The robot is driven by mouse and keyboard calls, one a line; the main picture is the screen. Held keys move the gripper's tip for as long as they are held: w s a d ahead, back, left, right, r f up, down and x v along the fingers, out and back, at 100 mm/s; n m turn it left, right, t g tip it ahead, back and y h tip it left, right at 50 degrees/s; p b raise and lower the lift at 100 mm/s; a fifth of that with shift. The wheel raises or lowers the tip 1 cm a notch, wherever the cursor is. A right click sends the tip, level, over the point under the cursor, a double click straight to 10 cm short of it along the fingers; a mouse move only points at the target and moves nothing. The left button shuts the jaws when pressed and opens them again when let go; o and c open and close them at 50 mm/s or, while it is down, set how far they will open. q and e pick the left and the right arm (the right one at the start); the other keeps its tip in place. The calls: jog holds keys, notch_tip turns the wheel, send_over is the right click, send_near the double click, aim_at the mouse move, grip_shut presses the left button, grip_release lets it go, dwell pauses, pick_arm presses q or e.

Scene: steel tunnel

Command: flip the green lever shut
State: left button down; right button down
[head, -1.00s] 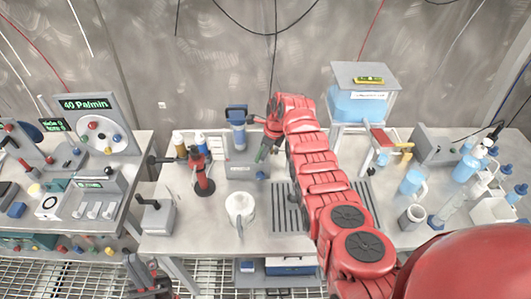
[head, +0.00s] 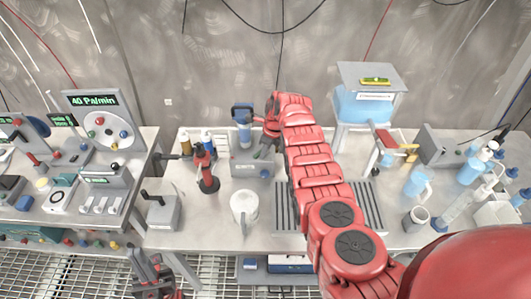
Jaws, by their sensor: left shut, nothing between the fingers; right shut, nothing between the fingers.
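My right arm reaches in from the right. Its gripper (head: 264,152) is shut and empty, pointing down at a small grey box (head: 247,170) on the bench. A blue-topped device (head: 241,122) stands right behind that box. I cannot make out the green lever clearly; the gripper and wrist cover the spot at the box's right end, and I cannot tell whether they touch it. My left gripper (head: 158,285) is shut and empty, low at the bottom left in front of the bench.
A white jug (head: 244,207) and a red-and-black stand (head: 208,178) are left of my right arm. A grey box with a black handle (head: 163,210) is at the bench's left end. A blue tank (head: 361,103) stands behind right. Beakers and bottles crowd the right.

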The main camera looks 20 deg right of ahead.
jog(key=shift+a, duration=0.2)
jog(key=m+b, duration=0.1)
jog(key=b, duration=0.1)
jog(key=w+a+m+b, duration=0.1)
jog(key=b, duration=0.1)
jog(key=m+b, duration=0.1)
jog(key=b, duration=0.2)
jog(key=shift+w+a+f+t+h, duration=0.25)
jog(key=shift+w+t+h, duration=0.05)
jog(key=shift+w, duration=0.1)
jog(key=shift+w+a+r+b, duration=0.1)
jog(key=shift+w+r+b, duration=0.15)
jog(key=shift+b, duration=0.8)
